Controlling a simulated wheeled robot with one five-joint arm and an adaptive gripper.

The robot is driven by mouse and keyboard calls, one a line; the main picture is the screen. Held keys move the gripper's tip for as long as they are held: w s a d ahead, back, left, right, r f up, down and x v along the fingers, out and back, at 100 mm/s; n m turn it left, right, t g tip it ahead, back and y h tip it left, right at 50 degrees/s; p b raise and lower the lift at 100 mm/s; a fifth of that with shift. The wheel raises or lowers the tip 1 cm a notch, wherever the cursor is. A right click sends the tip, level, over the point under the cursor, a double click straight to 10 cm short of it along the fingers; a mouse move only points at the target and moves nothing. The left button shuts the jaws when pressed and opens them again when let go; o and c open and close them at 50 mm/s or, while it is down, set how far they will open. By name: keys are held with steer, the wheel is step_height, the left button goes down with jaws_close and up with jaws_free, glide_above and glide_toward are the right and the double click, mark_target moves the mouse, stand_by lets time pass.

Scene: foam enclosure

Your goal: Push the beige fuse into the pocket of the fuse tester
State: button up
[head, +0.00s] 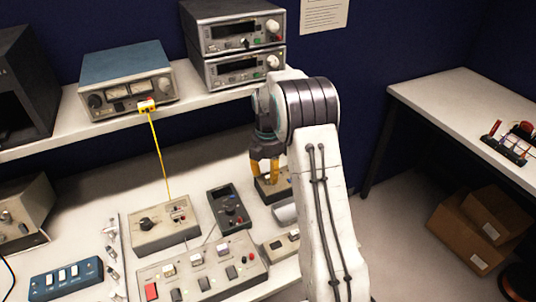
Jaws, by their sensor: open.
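My gripper (265,173) has yellow fingers pointing down and is open. It is over a small dark box with a tan top (283,187), partly hidden by the fingers and my arm. I cannot tell whether the fingertips touch it, or whether this box is the fuse tester. I cannot make out the beige fuse or a pocket at this size.
A beige box with a dial (163,223), a dark handheld meter (229,209) and a panel with several switches (202,270) crowd the bench. A shelf above carries a blue-topped instrument (126,78) and stacked instruments (236,42).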

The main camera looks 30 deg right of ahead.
step_height(320, 180, up, 10)
stand_by(0.5)
steer(key=shift+w+r, duration=0.1)
steer(key=shift+w, duration=0.05)
steer(key=f+m, duration=0.2)
steer(key=m, duration=0.2)
steer(key=s+f+m, duration=0.1)
steer(key=f+m, duration=0.1)
steer(key=m, duration=0.3)
steer(key=s+f+m, duration=0.1)
steer(key=m, duration=0.4)
steer(key=shift+s+a+f, duration=0.25)
steer(key=shift+f, duration=0.15)
steer(key=s+a+r+m, duration=0.2)
steer(key=s+a, duration=0.1)
steer(key=s, duration=0.5)
steer(key=s+a+r+m+t, duration=0.1)
steer(key=s+a+r, duration=0.1)
steer(key=s, duration=0.6)
steer(key=s+a+r+m, duration=0.1)
steer(key=s+a+m, duration=0.15)
steer(key=s, duration=0.55)
step_height(320, 180, up, 6)
steer(key=s+a+n+t, duration=0.1)
steer(key=a+t, duration=0.1)
steer(key=t, duration=0.1)
steer(key=shift+s+a+f+t, duration=0.15)
steer(key=shift+s+f+t, duration=0.1)
steer(key=shift+s+t, duration=0.05)
